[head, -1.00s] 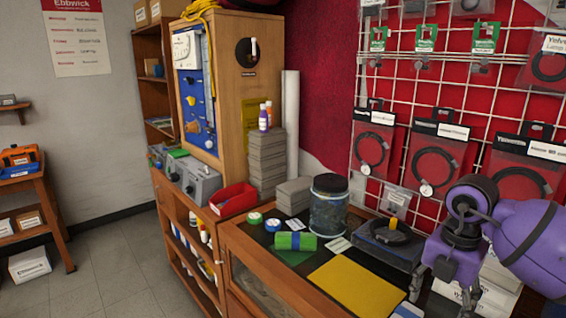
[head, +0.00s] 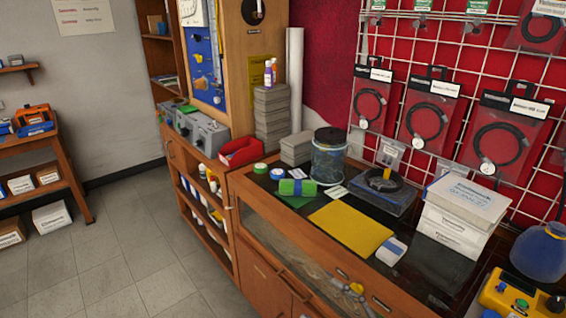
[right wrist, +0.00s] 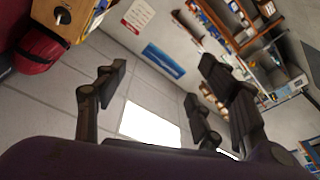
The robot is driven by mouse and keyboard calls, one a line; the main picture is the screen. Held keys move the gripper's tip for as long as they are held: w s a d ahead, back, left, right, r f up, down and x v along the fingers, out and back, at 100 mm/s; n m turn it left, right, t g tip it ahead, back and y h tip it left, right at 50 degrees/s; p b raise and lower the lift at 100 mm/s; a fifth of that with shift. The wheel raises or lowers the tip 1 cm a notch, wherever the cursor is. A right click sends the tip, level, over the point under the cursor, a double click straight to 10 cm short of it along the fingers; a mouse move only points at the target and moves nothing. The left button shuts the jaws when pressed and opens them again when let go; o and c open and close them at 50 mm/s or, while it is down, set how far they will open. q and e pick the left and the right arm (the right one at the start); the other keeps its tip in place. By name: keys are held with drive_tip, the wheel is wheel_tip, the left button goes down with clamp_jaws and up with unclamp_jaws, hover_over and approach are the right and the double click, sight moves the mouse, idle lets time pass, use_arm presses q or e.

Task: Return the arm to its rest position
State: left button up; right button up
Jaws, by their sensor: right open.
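My right gripper (right wrist: 158,98) shows in the right wrist view with its dark fingers spread wide apart. Nothing is between the fingers; behind them are the floor tiles (right wrist: 50,100) and a bright white patch (right wrist: 150,122). The purple body of my right wrist fills the bottom of that view. Neither of my arms can be made out in the head view, and my left gripper is in neither view.
The counter (head: 448,272) holds a yellow mat (head: 350,228), a dark-lidded jar (head: 328,160), a stack of white boxes (head: 462,220), a blue round vessel (head: 540,252) and a yellow device (head: 520,300). A pegboard grid of packaged cables (head: 430,122) hangs behind. Open floor (head: 130,260) lies left.

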drive_tip(key=s+d+f+m+h, duration=0.4)
drive_tip(key=d+f+m+h, duration=0.15)
drive_tip(key=f, duration=0.25)
drive_tip(key=s+d+f+m+h, duration=0.4)
drive_tip(key=f+m+h, duration=0.2)
drive_tip(key=f, duration=0.1)
drive_tip(key=s+d+f+m+g+h, duration=0.1)
drive_tip(key=s+f+m+g+h, duration=0.1)
drive_tip(key=s+f, duration=0.8)
drive_tip(key=s+m+g+p, duration=0.1)
drive_tip(key=s+g, duration=0.1)
drive_tip(key=s, duration=0.1)
drive_tip(key=shift+f+g, duration=0.2)
drive_tip(key=shift+g, duration=0.1)
